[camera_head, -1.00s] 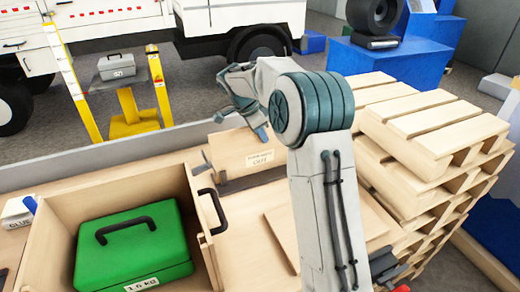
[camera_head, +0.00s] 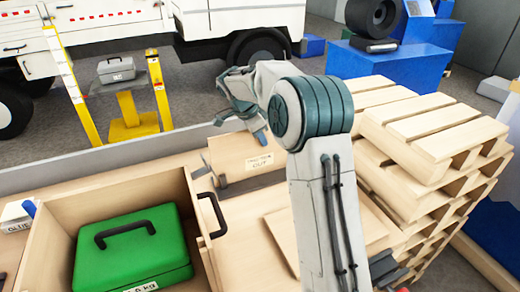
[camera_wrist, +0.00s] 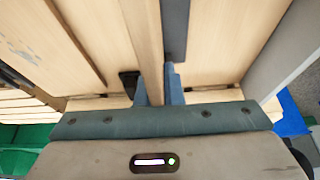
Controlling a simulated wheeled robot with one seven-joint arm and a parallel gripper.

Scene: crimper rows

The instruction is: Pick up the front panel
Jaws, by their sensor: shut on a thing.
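A light wooden panel, which I take to be the front panel (camera_wrist: 145,35), stands edge-on between the blue-grey fingers of my gripper (camera_wrist: 160,84) in the wrist view. My gripper is shut on it. In the head view, the wooden panel with a white label ending in "OUT" (camera_head: 259,162) stands upright right of the open crate (camera_head: 90,198). My gripper (camera_head: 257,133) is at its top edge there, and my arm hides its right part. Whether its lower edge touches the surface below I cannot tell.
A green case (camera_head: 130,255) with a black handle sits in the crate. The crate's right wall bears a dark handle (camera_head: 213,213). Stacked pallets (camera_head: 430,135) stand close right of my arm. A yellow stand (camera_head: 128,110) with a grey toolbox (camera_head: 116,69) is behind.

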